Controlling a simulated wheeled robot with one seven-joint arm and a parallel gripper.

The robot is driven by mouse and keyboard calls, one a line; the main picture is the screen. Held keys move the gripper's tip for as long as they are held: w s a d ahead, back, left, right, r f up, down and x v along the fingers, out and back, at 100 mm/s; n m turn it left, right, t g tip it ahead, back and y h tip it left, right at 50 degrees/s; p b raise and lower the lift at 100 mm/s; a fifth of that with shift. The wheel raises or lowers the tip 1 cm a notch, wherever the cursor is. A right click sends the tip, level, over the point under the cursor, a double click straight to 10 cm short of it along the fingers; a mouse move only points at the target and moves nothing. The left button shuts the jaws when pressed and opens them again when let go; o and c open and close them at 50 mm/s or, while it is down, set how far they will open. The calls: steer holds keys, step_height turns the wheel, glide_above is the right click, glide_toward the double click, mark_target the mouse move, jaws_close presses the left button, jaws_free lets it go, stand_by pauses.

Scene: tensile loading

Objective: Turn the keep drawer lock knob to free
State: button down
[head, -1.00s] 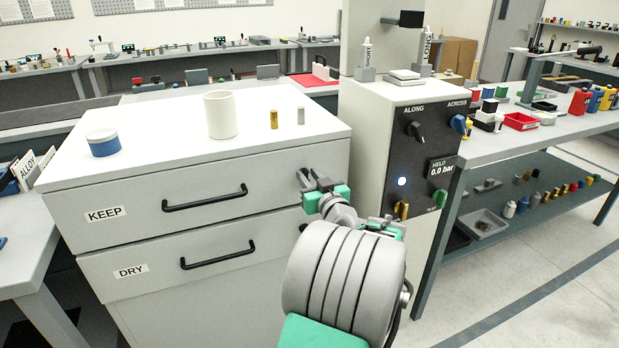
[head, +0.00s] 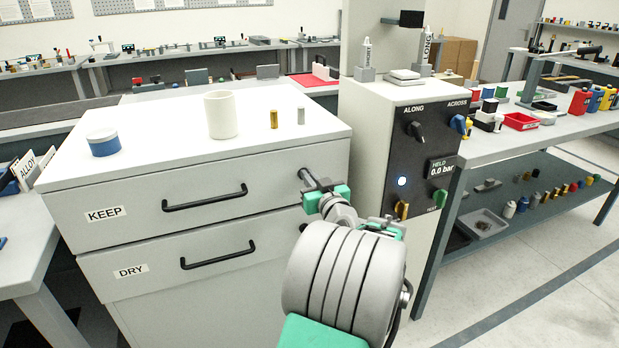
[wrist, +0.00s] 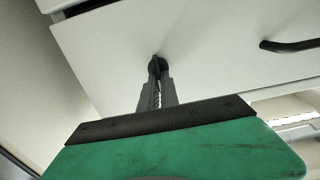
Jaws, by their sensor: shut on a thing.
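The KEEP drawer (head: 130,200) is the upper drawer of the white cabinet and looks closed. Its lock knob is at the right end of the drawer front. In the wrist view the small dark knob (wrist: 157,63) sits between the fingertips. My gripper (head: 304,174) is shut on it, and its fingers (wrist: 156,75) reach straight to the drawer front. In the head view the knob is mostly hidden by the fingers. I cannot read the knob's lock marking in either view.
The KEEP handle (head: 205,199) lies left of my gripper. The DRY drawer (head: 150,262) is below. A control box (head: 410,150) with several knobs stands close on the right. A white cup (head: 221,115) and a blue tin (head: 103,143) stand on the cabinet top.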

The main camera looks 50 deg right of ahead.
steer(key=shift+m, duration=0.4)
steer(key=m+p, duration=0.2)
steer(key=m, duration=0.3)
steer(key=m+p, duration=0.2)
steer(key=m, duration=0.4)
steer(key=d+f+m+p, duration=0.1)
steer(key=m+p, duration=0.1)
steer(key=m, duration=0.4)
steer(key=shift+s, duration=0.3)
steer(key=shift+f, duration=0.1)
steer(key=c, duration=1.6)
jaws_free()
